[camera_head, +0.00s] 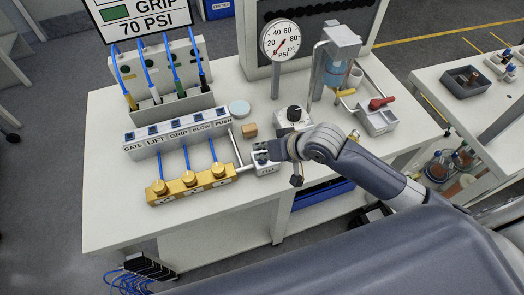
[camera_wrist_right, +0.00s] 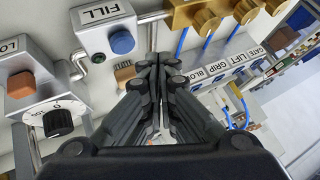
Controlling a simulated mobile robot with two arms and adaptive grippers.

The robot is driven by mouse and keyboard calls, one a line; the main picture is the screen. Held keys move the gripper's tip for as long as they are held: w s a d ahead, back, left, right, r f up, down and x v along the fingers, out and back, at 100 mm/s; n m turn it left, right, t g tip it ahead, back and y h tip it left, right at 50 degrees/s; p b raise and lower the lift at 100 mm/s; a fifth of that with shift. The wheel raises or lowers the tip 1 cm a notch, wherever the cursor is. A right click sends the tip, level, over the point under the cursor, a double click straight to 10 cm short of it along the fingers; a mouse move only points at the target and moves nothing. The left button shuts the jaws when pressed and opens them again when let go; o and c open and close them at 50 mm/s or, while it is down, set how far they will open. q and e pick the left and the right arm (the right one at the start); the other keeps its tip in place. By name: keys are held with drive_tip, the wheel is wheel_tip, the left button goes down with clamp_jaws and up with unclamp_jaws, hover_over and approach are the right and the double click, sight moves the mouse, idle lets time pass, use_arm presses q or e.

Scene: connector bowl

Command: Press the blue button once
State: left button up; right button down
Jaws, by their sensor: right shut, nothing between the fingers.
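The blue button (camera_wrist_right: 122,42) is a round cap on the grey box labelled FILL (camera_wrist_right: 100,18) in the right wrist view. In the head view the FILL box (camera_head: 266,171) stands near the table's front edge, right of the brass manifold, and my right gripper hides its button. My right gripper (camera_head: 261,152) is shut and empty above that box. In the right wrist view its closed fingertips (camera_wrist_right: 152,58) are just right of the button; I cannot tell whether they touch the box. My left gripper is not in view.
A brass manifold (camera_head: 190,184) and a labelled switch strip (camera_head: 175,131) stand left of the FILL box. A pressure gauge (camera_head: 281,40) stands at the back. The table's front left (camera_head: 115,215) is clear.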

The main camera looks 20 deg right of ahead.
drive_tip(key=w+d+r+m, duration=0.1)
drive_tip(key=w+d+r, duration=0.1)
drive_tip(key=r, duration=0.3)
drive_tip(key=shift+w+r+m+y, duration=0.15)
drive_tip(key=shift+w+m+y, duration=0.2)
drive_tip(key=shift+w, duration=0.45)
drive_tip(key=shift+w, duration=0.1)
wheel_tip(320, 180, down, 7)
drive_tip(key=b, duration=0.8)
drive_tip(key=shift+r, duration=0.15)
drive_tip(key=shift+f, duration=1.1)
drive_tip(key=shift+f, duration=0.1)
